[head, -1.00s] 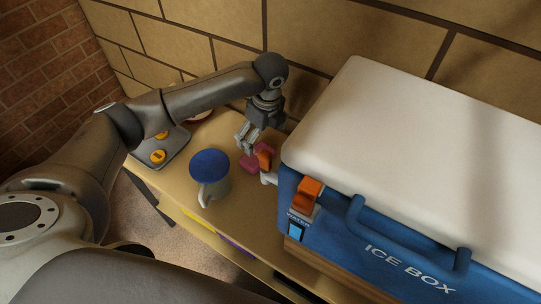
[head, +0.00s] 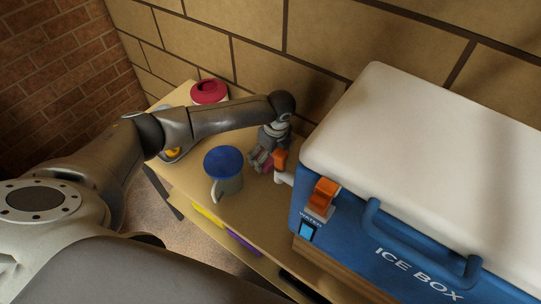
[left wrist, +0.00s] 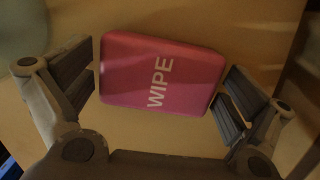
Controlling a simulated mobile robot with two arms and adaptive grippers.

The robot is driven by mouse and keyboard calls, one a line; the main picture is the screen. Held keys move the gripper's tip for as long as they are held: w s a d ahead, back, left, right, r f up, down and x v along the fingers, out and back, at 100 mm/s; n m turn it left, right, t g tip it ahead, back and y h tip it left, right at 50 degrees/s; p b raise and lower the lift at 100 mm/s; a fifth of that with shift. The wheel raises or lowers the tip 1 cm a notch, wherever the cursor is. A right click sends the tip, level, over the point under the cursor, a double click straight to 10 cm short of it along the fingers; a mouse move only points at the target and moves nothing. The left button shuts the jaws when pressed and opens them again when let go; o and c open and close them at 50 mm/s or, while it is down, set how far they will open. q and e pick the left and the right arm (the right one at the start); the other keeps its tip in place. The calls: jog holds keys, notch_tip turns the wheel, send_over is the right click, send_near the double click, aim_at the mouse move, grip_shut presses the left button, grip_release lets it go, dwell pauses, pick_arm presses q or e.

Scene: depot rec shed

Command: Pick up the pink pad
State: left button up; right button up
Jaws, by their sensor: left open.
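The pink pad, marked WIPE, lies flat on the tabletop. In the left wrist view the pink pad (left wrist: 160,75) sits between my two open fingers, with a gap to the fingers on each side. In the head view only a sliver of it shows behind my left gripper (head: 259,163), which points down beside the ice box. The left gripper (left wrist: 160,97) is open and empty. My right gripper is not in view.
A grey mug with a blue top (head: 224,162) stands left of the gripper. The blue ice box (head: 345,225) with a white lid and an orange latch stands close on the right. An orange piece (head: 280,158) is beside the gripper. A red-lidded container (head: 209,91) is behind my arm.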

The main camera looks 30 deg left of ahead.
pick_arm(q)
jog(key=c, duration=0.8)
notch_tip(320, 180, up, 10)
jog(key=shift+r, duration=0.1)
